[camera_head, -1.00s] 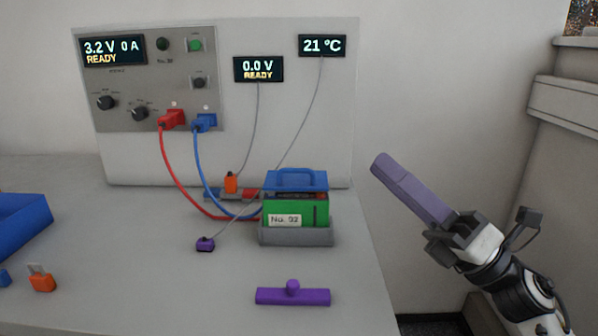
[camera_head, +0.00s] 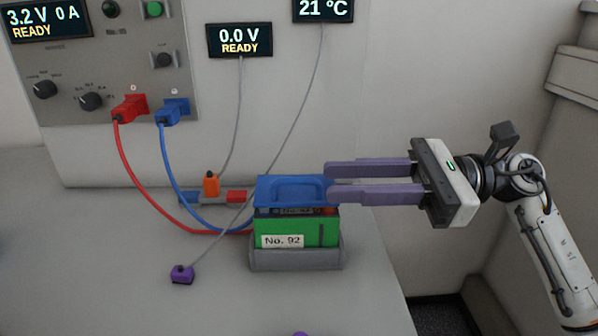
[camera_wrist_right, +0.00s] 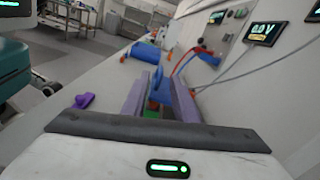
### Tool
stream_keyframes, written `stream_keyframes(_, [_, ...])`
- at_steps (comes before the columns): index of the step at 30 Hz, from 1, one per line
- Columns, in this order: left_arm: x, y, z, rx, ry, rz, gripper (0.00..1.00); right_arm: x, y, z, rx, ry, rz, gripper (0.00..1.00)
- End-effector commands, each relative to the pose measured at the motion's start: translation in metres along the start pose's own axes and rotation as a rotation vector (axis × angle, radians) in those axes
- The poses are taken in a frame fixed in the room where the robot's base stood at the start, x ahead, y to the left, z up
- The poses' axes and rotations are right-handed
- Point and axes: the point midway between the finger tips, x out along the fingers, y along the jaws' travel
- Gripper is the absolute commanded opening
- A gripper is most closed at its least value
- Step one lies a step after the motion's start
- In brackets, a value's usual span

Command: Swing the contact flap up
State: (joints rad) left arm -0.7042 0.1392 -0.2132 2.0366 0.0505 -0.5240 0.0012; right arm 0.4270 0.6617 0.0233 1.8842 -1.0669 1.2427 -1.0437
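The blue contact flap (camera_head: 292,190), with a raised handle, lies over the top of a green battery (camera_head: 310,234) labelled "No. 92". The battery sits in a grey holder (camera_head: 296,260) on the table. My right gripper (camera_head: 330,180) comes in level from the right, its two long purple fingers apart. The fingertips are at the flap's right edge; I cannot tell whether they touch it. In the right wrist view, the blue flap (camera_wrist_right: 158,86) shows between the spread fingers. My left gripper is not in view.
Red (camera_head: 133,175) and blue (camera_head: 172,170) cables run from the panel towards the battery. A purple sensor block (camera_head: 182,274) with a grey wire lies at the left of the holder. An orange plug (camera_head: 211,184) stands behind. The table front is mostly clear.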

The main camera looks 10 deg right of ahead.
Motion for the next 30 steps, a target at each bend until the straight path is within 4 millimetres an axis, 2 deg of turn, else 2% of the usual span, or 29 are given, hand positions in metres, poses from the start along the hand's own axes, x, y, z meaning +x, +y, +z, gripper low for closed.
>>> stream_keyframes(3, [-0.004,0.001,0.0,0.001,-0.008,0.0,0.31,0.024,0.0,0.003,0.001,-0.004,0.003,0.26])
stream_keyframes(9, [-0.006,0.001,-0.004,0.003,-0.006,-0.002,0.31,0.054,0.0,0.002,0.001,-0.002,0.002,0.26])
stream_keyframes(15, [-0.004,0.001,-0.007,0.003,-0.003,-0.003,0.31,0.065,0.0,0.001,0.001,-0.001,0.0,0.26])
stream_keyframes(22, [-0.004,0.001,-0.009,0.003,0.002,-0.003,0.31,0.065,0.0,0.0,0.002,-0.001,0.0,0.26])
stream_keyframes(27, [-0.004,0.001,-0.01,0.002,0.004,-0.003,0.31,0.065,0.0,0.0,0.002,-0.001,-0.001,0.0])
stream_keyframes(30, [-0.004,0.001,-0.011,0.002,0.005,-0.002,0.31,0.065,0.0,0.0,0.001,-0.001,-0.002,0.0])
